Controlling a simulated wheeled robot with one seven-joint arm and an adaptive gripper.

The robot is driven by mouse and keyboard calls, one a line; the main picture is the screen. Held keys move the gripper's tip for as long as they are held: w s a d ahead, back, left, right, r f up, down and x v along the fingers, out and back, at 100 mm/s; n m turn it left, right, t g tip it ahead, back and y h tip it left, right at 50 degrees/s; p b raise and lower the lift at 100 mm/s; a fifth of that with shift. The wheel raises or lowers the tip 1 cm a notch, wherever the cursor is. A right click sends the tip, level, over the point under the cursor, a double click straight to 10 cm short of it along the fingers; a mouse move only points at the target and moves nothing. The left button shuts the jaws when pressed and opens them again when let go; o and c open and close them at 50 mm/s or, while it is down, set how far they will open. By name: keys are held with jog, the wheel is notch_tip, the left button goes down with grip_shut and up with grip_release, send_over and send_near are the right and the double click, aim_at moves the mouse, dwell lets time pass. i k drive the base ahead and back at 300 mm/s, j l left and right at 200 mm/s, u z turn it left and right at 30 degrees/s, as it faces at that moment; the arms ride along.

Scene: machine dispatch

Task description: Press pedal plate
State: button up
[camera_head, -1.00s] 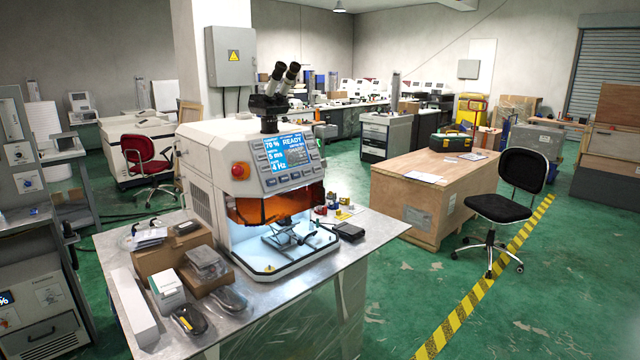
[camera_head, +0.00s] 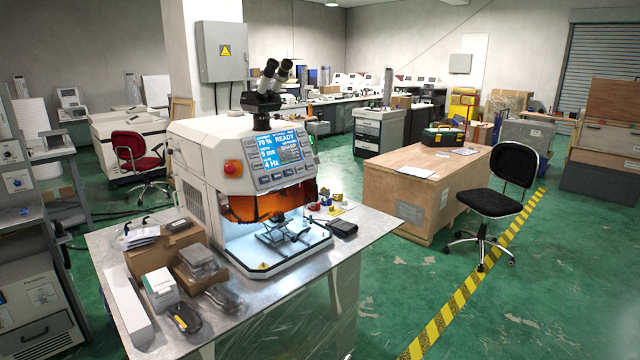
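A white benchtop machine (camera_head: 205,160) with a microscope eyepiece, a lit READY screen (camera_head: 282,150) and a red knob (camera_head: 232,168) stands on a metal-topped table (camera_head: 275,307). A small flat black device (camera_head: 342,228) lies on the table by the machine's right side. I cannot tell whether it is the pedal plate, and no other pedal is clearly recognisable. My gripper is not in view.
Cardboard boxes (camera_head: 150,258), a long white box (camera_head: 127,305) and dark packaged items (camera_head: 222,298) crowd the table's left side. A wooden crate (camera_head: 415,205) and a black chair (camera_head: 490,203) stand to the right. Green floor (camera_head: 540,290) is open at lower right.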

aim_at(344, 226)
jog(key=i+l, duration=0.15)
jog(key=i, duration=0.4)
jog(key=i+l+u, duration=0.1)
jog(key=i, duration=0.4)
jog(key=i+l, duration=0.3)
jog(key=i, duration=0.25)
jog(key=i+l, duration=0.2)
jog(key=i, duration=0.3)
jog(key=i+l+u, duration=0.1)
jog(key=i, duration=0.45)
jog(key=i+l, duration=0.35)
jog(key=i, duration=0.15)
